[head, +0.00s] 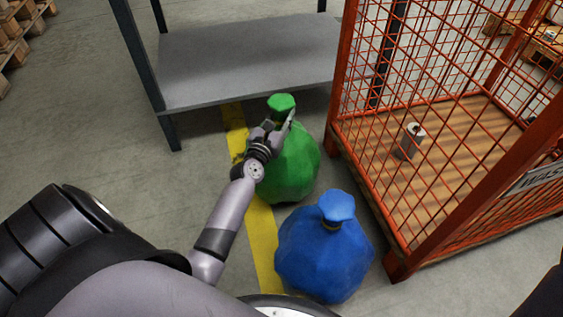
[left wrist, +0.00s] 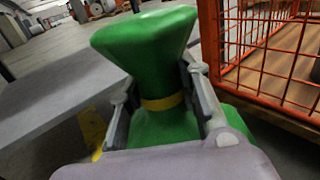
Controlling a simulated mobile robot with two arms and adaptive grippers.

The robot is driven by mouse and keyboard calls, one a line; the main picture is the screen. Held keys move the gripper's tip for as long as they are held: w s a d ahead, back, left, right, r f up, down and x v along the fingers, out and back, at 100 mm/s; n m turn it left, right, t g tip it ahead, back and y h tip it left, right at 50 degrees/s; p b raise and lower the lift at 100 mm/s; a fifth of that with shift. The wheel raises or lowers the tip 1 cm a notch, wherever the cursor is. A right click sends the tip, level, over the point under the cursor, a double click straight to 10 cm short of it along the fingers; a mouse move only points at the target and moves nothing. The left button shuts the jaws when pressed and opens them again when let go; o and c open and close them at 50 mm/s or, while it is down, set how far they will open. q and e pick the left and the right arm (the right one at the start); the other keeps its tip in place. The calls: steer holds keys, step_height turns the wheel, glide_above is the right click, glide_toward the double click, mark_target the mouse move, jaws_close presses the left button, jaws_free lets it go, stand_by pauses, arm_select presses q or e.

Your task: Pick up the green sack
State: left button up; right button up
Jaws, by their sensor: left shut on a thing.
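The green sack (head: 293,168) stands upright on the floor beside the yellow line, between the grey shelf and the orange cage. Its tied neck has a yellow band, and its flared top shows large in the left wrist view (left wrist: 145,48). My left gripper (head: 283,122) is at the neck of the sack. In the left wrist view its two fingers (left wrist: 160,103) lie on either side of the neck, shut on it just around the band. The lower body of the sack is partly hidden by my gripper there. My right gripper is not in view.
A blue sack (head: 325,250) stands on the floor just in front of the green one. The orange mesh cage (head: 340,130) with a can (head: 411,141) inside is close on the right. A grey shelf (head: 240,62) is behind. Open floor lies left.

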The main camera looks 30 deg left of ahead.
arm_select(q)
jaws_close()
steer(key=shift+r, duration=0.2)
steer(key=shift+r, duration=0.15)
